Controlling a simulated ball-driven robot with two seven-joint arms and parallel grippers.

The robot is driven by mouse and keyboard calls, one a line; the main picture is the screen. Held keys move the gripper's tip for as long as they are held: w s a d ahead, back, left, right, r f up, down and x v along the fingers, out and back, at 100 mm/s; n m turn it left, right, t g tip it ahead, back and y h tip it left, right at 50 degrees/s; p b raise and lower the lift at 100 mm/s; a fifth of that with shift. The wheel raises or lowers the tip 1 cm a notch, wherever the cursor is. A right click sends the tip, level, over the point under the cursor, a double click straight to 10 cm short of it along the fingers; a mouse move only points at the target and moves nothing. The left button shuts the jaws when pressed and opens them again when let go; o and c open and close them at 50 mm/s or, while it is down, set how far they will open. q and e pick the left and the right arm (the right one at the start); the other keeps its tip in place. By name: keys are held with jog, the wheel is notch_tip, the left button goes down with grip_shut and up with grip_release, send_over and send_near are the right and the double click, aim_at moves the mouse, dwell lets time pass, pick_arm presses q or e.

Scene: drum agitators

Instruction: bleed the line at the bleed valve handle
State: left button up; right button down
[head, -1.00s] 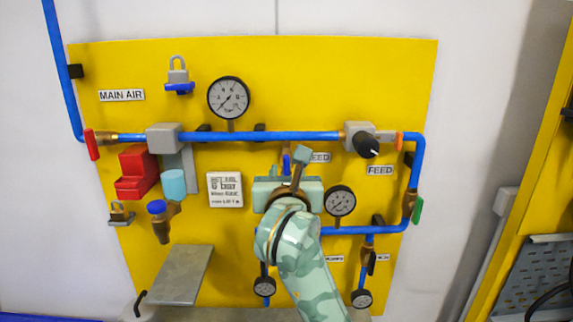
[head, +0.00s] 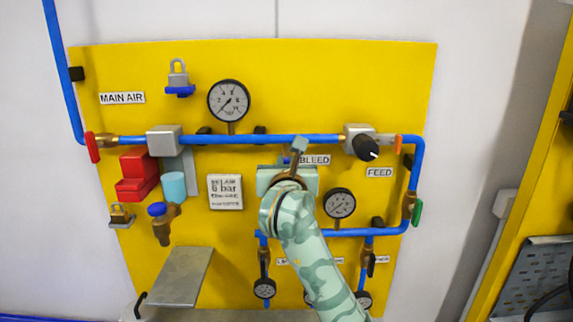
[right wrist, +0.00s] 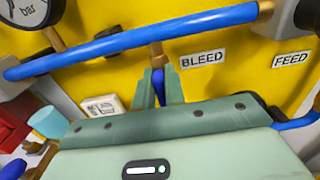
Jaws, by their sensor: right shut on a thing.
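The bleed valve handle (right wrist: 158,86) is a small blue lever below the blue pipe, left of the BLEED label (right wrist: 202,58) in the right wrist view. My right gripper (right wrist: 160,92) has its two green fingers on either side of the handle, shut on it. In the head view my right gripper (head: 289,165) is at the valve under the upper pipe, and its body hides most of the handle. The BLEED label (head: 315,160) shows just right of it. My left gripper is not in view.
The blue upper pipe (head: 270,139) runs just above my right gripper. A large gauge (head: 229,100) is above the pipe and a smaller gauge (head: 340,203) is to the right. The black FEED knob (head: 366,147) sticks out at the right. A grey shelf (head: 178,275) juts out lower left.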

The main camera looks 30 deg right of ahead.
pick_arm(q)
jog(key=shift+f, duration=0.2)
pick_arm(e)
jog(key=shift+d+f+m+b, duration=0.1)
jog(key=shift+f+m+b, duration=0.1)
jog(key=shift+m+b, duration=0.7)
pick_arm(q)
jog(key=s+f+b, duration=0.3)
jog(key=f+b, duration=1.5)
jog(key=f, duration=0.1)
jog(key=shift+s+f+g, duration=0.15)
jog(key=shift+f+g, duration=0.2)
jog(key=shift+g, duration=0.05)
pick_arm(e)
jog(key=shift+s+d+f+m, duration=0.15)
jog(key=shift+d+f+m, duration=0.15)
jog(key=shift+m, duration=2.4)
jog(key=shift+s+d+f+m, duration=0.15)
jog(key=shift+f+m, duration=0.2)
jog(key=shift+m, duration=2.35)
jog(key=shift+s+d+f+m, duration=0.15)
jog(key=shift+d+f+m, duration=0.15)
jog(key=shift+m, duration=2.4)
jog(key=c, duration=1.5)
grip_release()
jog(key=shift+r, duration=0.1)
jog(key=shift+o, duration=0.2)
